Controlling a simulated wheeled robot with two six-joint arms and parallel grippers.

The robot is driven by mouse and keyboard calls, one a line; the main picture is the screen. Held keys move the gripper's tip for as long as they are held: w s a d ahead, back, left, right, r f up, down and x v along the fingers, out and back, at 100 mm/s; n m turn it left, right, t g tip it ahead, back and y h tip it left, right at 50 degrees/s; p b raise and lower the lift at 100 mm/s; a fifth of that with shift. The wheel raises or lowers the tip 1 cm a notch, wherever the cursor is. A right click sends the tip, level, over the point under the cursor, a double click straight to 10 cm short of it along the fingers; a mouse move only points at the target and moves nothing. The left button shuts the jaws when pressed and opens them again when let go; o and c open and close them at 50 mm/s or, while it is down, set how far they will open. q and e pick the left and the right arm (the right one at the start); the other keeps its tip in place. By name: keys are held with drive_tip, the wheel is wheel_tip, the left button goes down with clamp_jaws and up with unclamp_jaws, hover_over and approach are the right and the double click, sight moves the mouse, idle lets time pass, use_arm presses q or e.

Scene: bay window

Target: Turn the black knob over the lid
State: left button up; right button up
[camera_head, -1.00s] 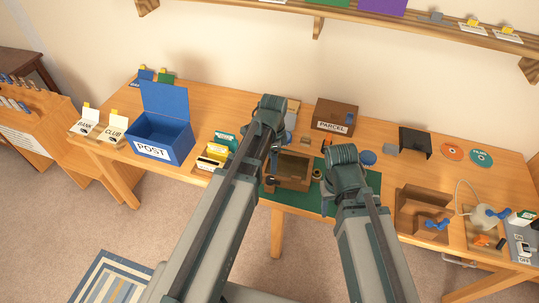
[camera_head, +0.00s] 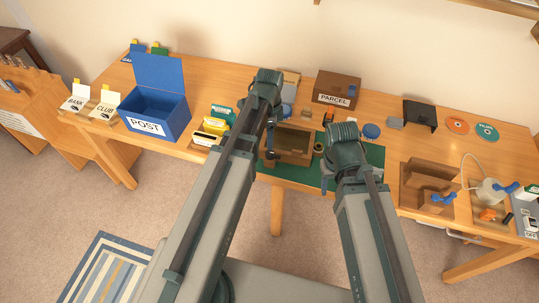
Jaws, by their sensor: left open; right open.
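A brown wooden box (camera_head: 291,141) with a dark, recessed top stands on a green mat (camera_head: 376,157) at the middle of the table. A small round dark-and-tan part (camera_head: 318,149) shows at the box's right side; I cannot tell whether it is the black knob. My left gripper (camera_head: 271,151) is open and hangs at the box's left side, partly hidden by its own arm. My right gripper (camera_head: 326,172) is open near the box's right side, mostly hidden behind its wrist. I see neither gripper holding anything.
A wooden tray (camera_head: 426,186) and a black stand (camera_head: 420,115) are to the right.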

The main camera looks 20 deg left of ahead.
sight(270, 152)
use_arm(q)
wheel_tip(270, 152, down, 8)
drive_tip(key=b, duration=0.7)
drive_tip(key=shift+f, duration=0.15)
clamp_jaws()
